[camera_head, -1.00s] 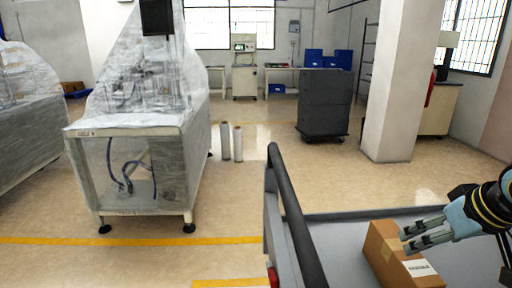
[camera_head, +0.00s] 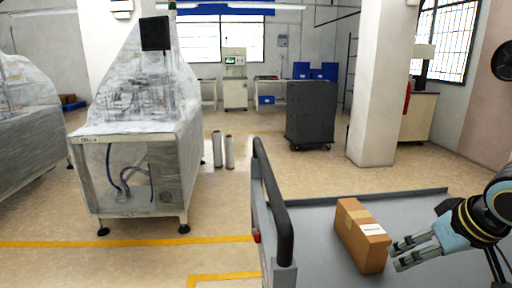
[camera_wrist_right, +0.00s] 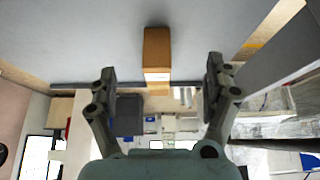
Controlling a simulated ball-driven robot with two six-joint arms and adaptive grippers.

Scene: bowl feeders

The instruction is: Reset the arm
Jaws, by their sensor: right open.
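My right gripper (camera_head: 398,254) comes in from the right in the head view, beside a brown cardboard box (camera_head: 358,238) with a white label. The box lies on a grey cart top (camera_head: 318,243). In the right wrist view my right gripper (camera_wrist_right: 160,85) has its two fingers wide apart with nothing between them. The box (camera_wrist_right: 157,52) shows beyond the fingertips there. The gripper looks apart from the box. My left gripper is not in view.
The cart has a dark push handle (camera_head: 273,195) at its left. A plastic-wrapped machine (camera_head: 140,165) stands to the left on the floor. A dark grey cabinet (camera_head: 311,112) and a white pillar (camera_head: 374,90) stand behind.

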